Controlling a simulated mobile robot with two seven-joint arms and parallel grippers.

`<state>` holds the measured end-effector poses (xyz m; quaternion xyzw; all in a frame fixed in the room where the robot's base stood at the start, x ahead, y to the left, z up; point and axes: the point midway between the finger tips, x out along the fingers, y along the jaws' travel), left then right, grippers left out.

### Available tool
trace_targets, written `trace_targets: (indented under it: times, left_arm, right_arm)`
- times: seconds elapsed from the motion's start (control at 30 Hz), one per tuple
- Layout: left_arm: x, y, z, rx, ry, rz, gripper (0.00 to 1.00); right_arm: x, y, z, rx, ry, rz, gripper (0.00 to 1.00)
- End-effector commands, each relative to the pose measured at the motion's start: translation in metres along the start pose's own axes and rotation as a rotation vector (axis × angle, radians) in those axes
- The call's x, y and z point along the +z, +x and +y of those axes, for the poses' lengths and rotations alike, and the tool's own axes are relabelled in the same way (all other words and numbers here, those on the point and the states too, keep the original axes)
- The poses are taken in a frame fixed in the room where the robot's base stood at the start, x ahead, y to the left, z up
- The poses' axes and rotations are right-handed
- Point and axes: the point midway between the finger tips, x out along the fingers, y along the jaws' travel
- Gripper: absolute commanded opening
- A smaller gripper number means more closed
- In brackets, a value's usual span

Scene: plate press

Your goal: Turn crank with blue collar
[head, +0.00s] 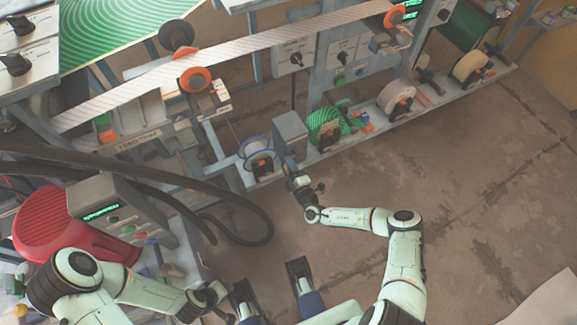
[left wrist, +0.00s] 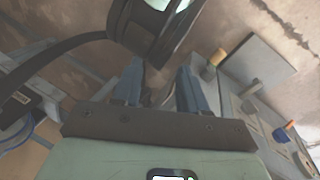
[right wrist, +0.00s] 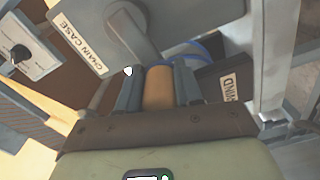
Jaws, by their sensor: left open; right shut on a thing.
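In the right wrist view my right gripper (right wrist: 158,86) is shut on the tan, rounded handle (right wrist: 158,92) of a crank. The grey crank arm (right wrist: 134,32) runs up from behind the handle, beside the box lettered CHAIN CASE (right wrist: 85,50). A blue collar (right wrist: 190,52) shows just behind and to the right of the handle, partly hidden. In the head view my right gripper (head: 291,168) is at the front of the grey case (head: 290,136), and the handle is hidden there. My left gripper (left wrist: 157,88) is open and empty, away from the crank.
A blue-rimmed reel (head: 257,150) stands left of the case, a green roll (head: 326,127) right of it. Thick black hoses (head: 205,192) loop at the left, near a control box (head: 108,212) and a red rounded housing (head: 60,222). The floor at right is clear.

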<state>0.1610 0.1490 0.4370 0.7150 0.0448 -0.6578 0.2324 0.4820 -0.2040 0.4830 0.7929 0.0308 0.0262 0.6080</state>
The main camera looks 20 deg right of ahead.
Motion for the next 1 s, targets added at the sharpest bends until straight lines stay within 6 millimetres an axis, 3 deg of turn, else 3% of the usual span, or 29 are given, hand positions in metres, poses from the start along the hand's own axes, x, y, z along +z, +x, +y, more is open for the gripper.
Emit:
trace_targets:
  times: [0.03, 0.27, 0.3, 0.37, 0.77, 1.0]
  left_arm:
    - [0.000, 0.000, 0.000, 0.000, 0.000, -0.001, 0.43]
    - [0.000, 0.000, 0.000, 0.000, 0.000, -0.001, 0.43]
    - [0.000, 0.000, 0.000, 0.000, 0.000, -0.001, 0.43]
    - [0.000, 0.000, 0.000, 0.000, 0.000, 0.000, 0.43]
    - [0.003, -0.003, 0.001, 0.000, 0.000, -0.007, 0.43]
    - [0.021, -0.018, 0.006, 0.004, 0.005, -0.061, 0.43]
  right_arm:
    - [0.009, 0.000, 0.000, 0.001, 0.000, -0.020, 0.00]
    - [0.009, -0.001, 0.000, -0.001, -0.001, -0.019, 0.00]
    - [0.009, -0.001, -0.001, -0.001, -0.001, -0.019, 0.38]
    - [0.009, -0.001, -0.001, -0.001, -0.001, -0.018, 0.58]
    - [0.004, -0.007, -0.001, -0.004, -0.001, -0.008, 0.58]
    - [0.004, -0.052, 0.001, -0.004, 0.001, -0.009, 0.58]
